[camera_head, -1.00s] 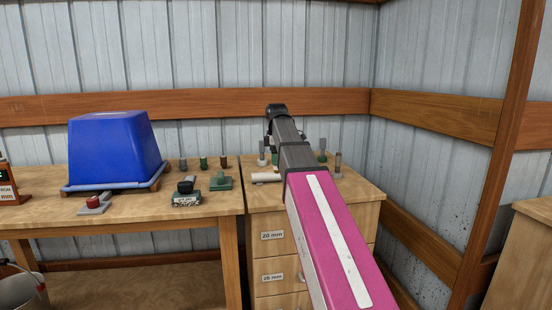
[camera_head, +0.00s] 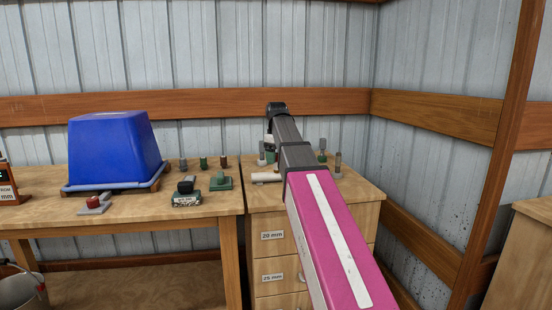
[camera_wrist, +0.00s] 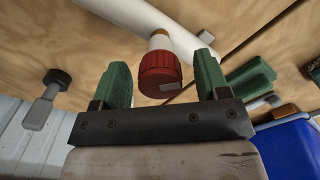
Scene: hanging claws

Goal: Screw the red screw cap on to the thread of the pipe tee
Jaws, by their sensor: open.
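The red screw cap (camera_wrist: 160,74) sits in line with the short branch of the white pipe tee (camera_wrist: 135,17) in the wrist view. My gripper (camera_wrist: 163,62) is open, with one green finger on each side of the cap and a gap on both sides. In the head view the white pipe (camera_head: 266,177) lies on the drawer cabinet, left of my arm. The cap and my fingertips are not clear there.
A blue tub (camera_head: 115,150) stands upside down on the left bench. Near it are a red-topped grey block (camera_head: 95,204) and green fixtures (camera_head: 187,198). Several small upright posts (camera_head: 338,164) stand on the cabinet (camera_head: 352,192) around my arm.

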